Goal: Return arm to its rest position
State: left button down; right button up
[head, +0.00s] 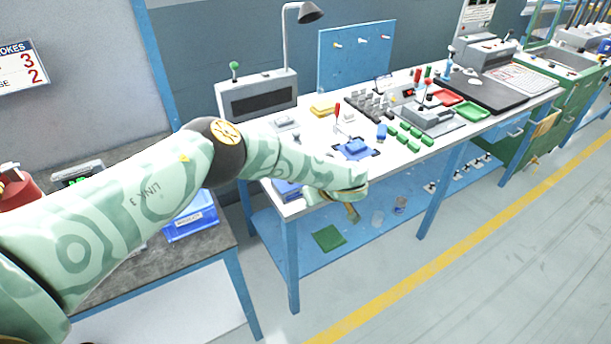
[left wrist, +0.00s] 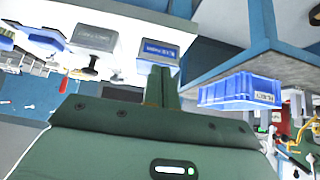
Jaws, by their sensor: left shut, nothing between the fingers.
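My left arm (head: 150,190) reaches in from the left in the head view, pale green with darker patterns. Its hand ends over the front edge of the white bench top, and the left gripper (head: 353,212) points down in front of that edge. In the left wrist view the green fingers of the left gripper (left wrist: 162,85) are together with nothing between them. My right arm and gripper are in neither view.
The white bench (head: 462,122) holds a blue fixture (head: 355,149), several green blocks and a grey device (head: 430,118). A lamp (head: 287,40) and blue pegboard (head: 352,58) stand behind. A blue bin (head: 190,226) sits on the left table, also in the wrist view (left wrist: 238,92). Open floor lies right.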

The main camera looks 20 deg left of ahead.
pick_arm(q)
jog(key=s+d+r+n+g+h, duration=0.1)
jog(key=s+d+n+h, duration=0.2)
jog(key=d+n+h, duration=1.8)
jog(key=w+a+f+n+t+y, duration=0.1)
jog(key=a+f+n+t+y, duration=0.25)
jog(key=n, duration=0.55)
jog(key=w+a+f+n+t+y, duration=0.1)
jog(key=f+n+t+y, duration=0.25)
jog(key=f+n, duration=0.45)
jog(key=s+a+f+n+g+y, duration=0.2)
jog(key=s+a+f+n+y, duration=0.3)
jog(key=s+a+f+n, duration=0.8)
jog(key=s+a+f+n+g+y, duration=0.1)
jog(key=s+a+f+n+g, duration=0.15)
jog(key=s+f, duration=0.5)
jog(key=s+a+f+n+g+y, duration=0.15)
jog(key=s+a+f, duration=0.3)
jog(key=s, duration=0.55)
jog(key=s+a+f+n+g, duration=0.1)
jog(key=s+a+f+g, duration=0.1)
jog(key=s, duration=1.2)
jog(key=s+a+f+n+g, duration=0.1)
jog(key=s+f+n+g, duration=0.1)
jog(key=s, duration=1.2)
jog(key=shift+s+a+f+g, duration=0.3)
jog(key=shift+s+a, duration=0.05)
jog(key=shift+s, duration=0.05)
